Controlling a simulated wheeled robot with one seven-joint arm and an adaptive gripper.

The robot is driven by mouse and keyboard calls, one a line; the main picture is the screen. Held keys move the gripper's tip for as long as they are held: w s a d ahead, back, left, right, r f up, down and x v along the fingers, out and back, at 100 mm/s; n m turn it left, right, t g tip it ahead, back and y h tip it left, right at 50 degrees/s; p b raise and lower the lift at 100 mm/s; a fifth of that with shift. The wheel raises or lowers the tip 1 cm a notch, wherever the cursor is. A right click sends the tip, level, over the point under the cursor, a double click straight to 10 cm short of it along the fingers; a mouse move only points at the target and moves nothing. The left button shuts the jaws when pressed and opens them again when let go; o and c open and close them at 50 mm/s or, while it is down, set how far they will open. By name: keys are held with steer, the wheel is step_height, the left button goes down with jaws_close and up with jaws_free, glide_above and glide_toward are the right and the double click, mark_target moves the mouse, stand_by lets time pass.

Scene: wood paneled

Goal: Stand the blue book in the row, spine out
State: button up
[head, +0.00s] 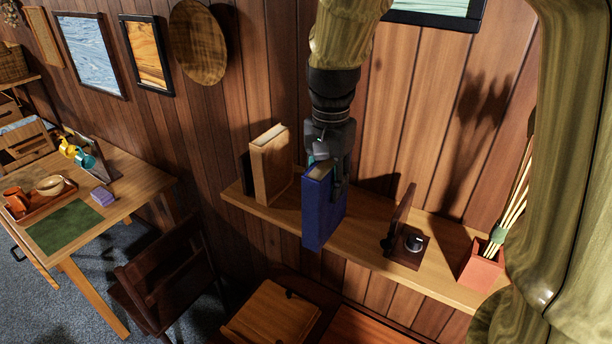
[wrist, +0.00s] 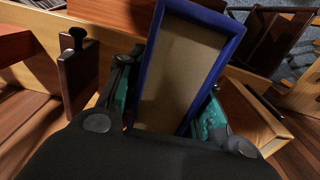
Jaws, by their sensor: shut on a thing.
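The blue book (head: 320,215) is upright in my gripper (head: 325,172), which is shut on its upper part. In the head view it shows at the shelf's front, its lower end overlapping the front edge; I cannot tell whether it touches the board. The wrist view shows the blue book (wrist: 190,70) slightly tilted, its tan page block framed by blue covers, between the teal finger pads. A tan book (head: 270,165) stands left of it on the shelf, with a dark upright piece beside it. A brown bookend with a dark knob (head: 400,225) stands to the right, with a gap between.
The wooden shelf (head: 450,262) runs along the panelled wall. A red pot (head: 481,265) with sticks stands at its right end. A dark chair (head: 165,275) and a desk (head: 135,182) with cups are at left. A wooden seat or box (head: 272,315) is below the shelf.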

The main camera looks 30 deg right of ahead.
steer(key=w+d+f+b, duration=0.2)
steer(key=w+b, duration=0.2)
steer(key=w, duration=0.2)
steer(key=w+d+f+b, duration=0.1)
steer(key=w+f+b, duration=0.1)
steer(key=w+b, duration=0.2)
steer(key=w, duration=0.3)
steer(key=shift+d+f, duration=0.4)
steer(key=shift+s+f, duration=0.1)
steer(key=o, duration=1.2)
steer(key=shift+o, duration=0.2)
step_height(320, 180, up, 12)
steer(key=b, duration=0.3)
